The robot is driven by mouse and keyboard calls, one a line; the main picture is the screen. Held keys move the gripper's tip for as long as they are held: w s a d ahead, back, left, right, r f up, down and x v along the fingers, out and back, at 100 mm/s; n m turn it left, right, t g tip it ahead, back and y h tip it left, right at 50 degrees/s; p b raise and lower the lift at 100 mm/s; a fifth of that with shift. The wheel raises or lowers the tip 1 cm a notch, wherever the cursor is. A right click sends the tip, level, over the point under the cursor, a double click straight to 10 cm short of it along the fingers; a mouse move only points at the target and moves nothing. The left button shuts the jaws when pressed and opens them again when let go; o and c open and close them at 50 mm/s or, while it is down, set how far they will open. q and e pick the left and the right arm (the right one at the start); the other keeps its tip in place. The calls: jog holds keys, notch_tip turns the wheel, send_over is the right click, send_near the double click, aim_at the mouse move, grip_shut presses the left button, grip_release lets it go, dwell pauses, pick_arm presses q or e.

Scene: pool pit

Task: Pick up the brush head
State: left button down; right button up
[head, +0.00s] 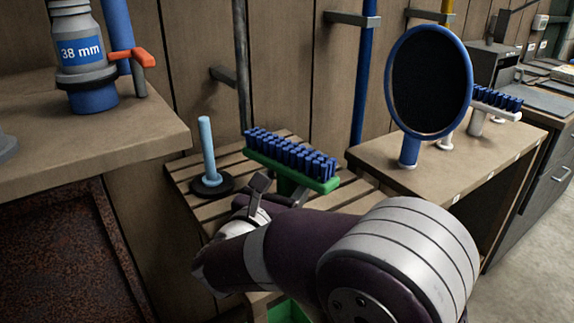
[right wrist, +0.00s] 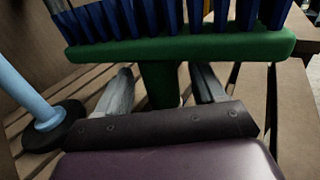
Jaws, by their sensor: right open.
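The brush head is a green bar with rows of blue bristles pointing up (head: 290,157), above the slatted wooden bench. In the right wrist view its green bar (right wrist: 180,47) spans the upper picture, with a green neck (right wrist: 160,85) below it. My right gripper (head: 279,190) is open just below and in front of the bar. In the right wrist view its two fingers (right wrist: 162,78) lie on either side of the neck, with visible gaps. Whether the fingertips reach past the neck is hard to tell. My left gripper is not in view.
A light-blue upright handle on a black disc (head: 207,155) stands left of the brush head on the slatted bench (head: 185,172). A round blue-rimmed black paddle (head: 430,85) and a second, white-backed blue brush (head: 495,100) stand on the right table. A 38 mm fitting (head: 82,50) stands at left.

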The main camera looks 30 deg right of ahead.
aim_at(291, 167)
jog(key=shift+x, duration=0.8)
jog(key=shift+r, duration=0.1)
jog(key=c, duration=1.2)
notch_tip(291, 167, up, 5)
jog(key=shift+f+p, duration=0.25)
jog(key=shift+p, duration=0.4)
jog(key=shift+s+d+r+b, duration=0.2)
jog(key=shift+s+d+b, duration=0.15)
jog(key=shift+s+d, duration=0.25)
jog(key=s+d+r+p, duration=0.1)
jog(key=s+d+r, duration=0.5)
jog(key=s+d, duration=0.1)
jog(key=shift+p, duration=0.4)
